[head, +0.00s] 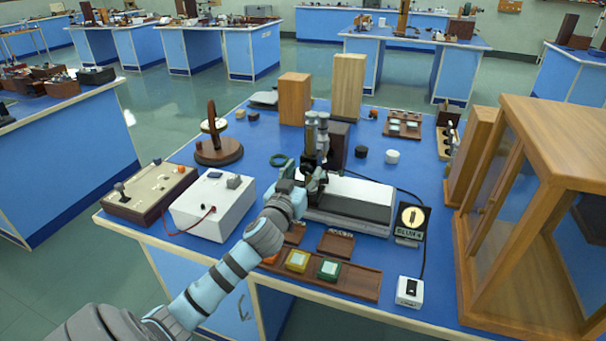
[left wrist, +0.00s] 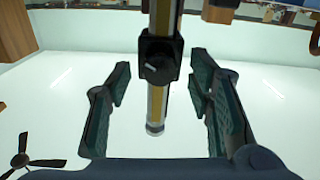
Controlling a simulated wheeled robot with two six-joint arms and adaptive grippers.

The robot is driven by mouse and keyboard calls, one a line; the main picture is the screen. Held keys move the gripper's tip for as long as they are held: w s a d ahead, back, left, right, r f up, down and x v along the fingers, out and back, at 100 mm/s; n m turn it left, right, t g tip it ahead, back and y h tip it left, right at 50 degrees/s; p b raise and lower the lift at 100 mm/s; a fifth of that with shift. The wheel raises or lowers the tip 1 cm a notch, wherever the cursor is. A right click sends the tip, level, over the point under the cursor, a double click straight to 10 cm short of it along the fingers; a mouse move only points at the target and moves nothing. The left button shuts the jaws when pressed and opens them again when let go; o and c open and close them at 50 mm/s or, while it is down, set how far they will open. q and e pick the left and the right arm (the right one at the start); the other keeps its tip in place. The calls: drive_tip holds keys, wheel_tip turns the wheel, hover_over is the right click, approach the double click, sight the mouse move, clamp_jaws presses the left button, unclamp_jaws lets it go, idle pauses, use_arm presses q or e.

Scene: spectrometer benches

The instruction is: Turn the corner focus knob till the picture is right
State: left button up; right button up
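A microscope-like instrument with a grey eyepiece tube (head: 322,130) stands at the middle of the blue bench, beside a low grey-white base (head: 355,192). My left gripper (head: 312,180) is at its near left side. In the left wrist view a black knob with a pale mark (left wrist: 157,66) sits on an upright brass-coloured tube (left wrist: 157,103). My left gripper (left wrist: 160,88) is open, its fingers on either side of the tube and apart from it. My right gripper is out of view.
A white box (head: 212,207) with a red lead and a wooden-sided panel (head: 150,193) stand left of my arm. A wooden tray (head: 345,282) with coloured blocks lies along the front edge. A large wooden-framed case (head: 550,130) fills the right side.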

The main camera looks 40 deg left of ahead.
use_arm(q)
clamp_jaws()
drive_tip(key=shift+m, duration=0.3)
drive_tip(key=m+p, duration=0.2)
drive_tip(key=m, duration=0.1)
drive_tip(key=shift+m, duration=0.3)
drive_tip(key=shift+m+p, duration=1.1)
drive_tip(key=shift+m, duration=1.2)
drive_tip(key=shift+o, duration=0.6)
unclamp_jaws()
